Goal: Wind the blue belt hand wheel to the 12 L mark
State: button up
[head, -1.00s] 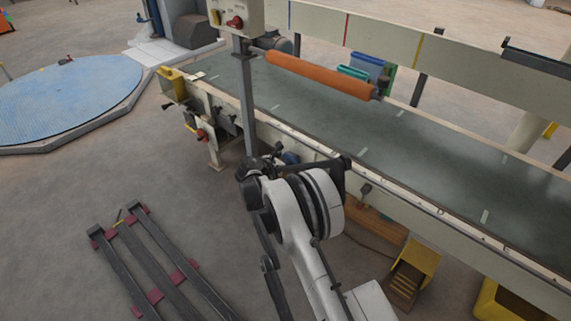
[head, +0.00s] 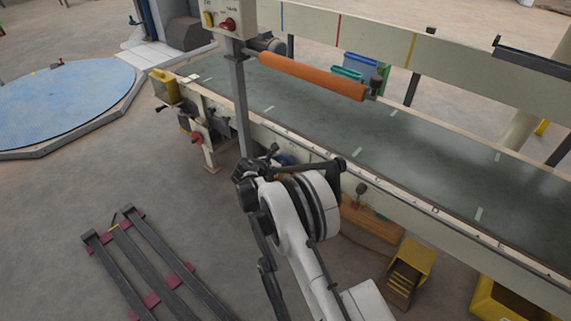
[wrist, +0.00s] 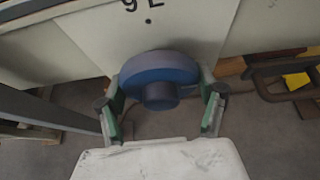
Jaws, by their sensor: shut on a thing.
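The blue hand wheel (wrist: 160,70) fills the middle of the wrist view, in front of a pale machine panel (wrist: 195,28). A small blue part of it shows behind my arm in the head view (head: 285,159). My gripper (wrist: 162,88) has its green-padded fingers on the left and right sides of the wheel and is shut on it. A black "9 L" mark (wrist: 141,6) is on the panel above the wheel, cut by the frame's top edge. No 12 L mark or pointer is readable.
The long conveyor belt (head: 400,150) with an orange roller (head: 312,76) runs behind my arm. A post (head: 238,100) carries a control box (head: 230,17). A yellow step (head: 410,270) stands at right. A dark rail frame (head: 135,262) lies on the floor at left.

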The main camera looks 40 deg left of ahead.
jog(key=shift+m+y, duration=0.8)
jog(key=shift+m, duration=0.1)
jog(key=shift+m+t+y, duration=0.3)
jog(key=shift+m+y, duration=0.5)
jog(key=o, duration=1.7)
jog(key=shift+s, duration=0.1)
jog(key=shift+p+v, duration=0.45)
jog(key=shift+v, duration=3.75)
jog(key=shift+d, duration=0.1)
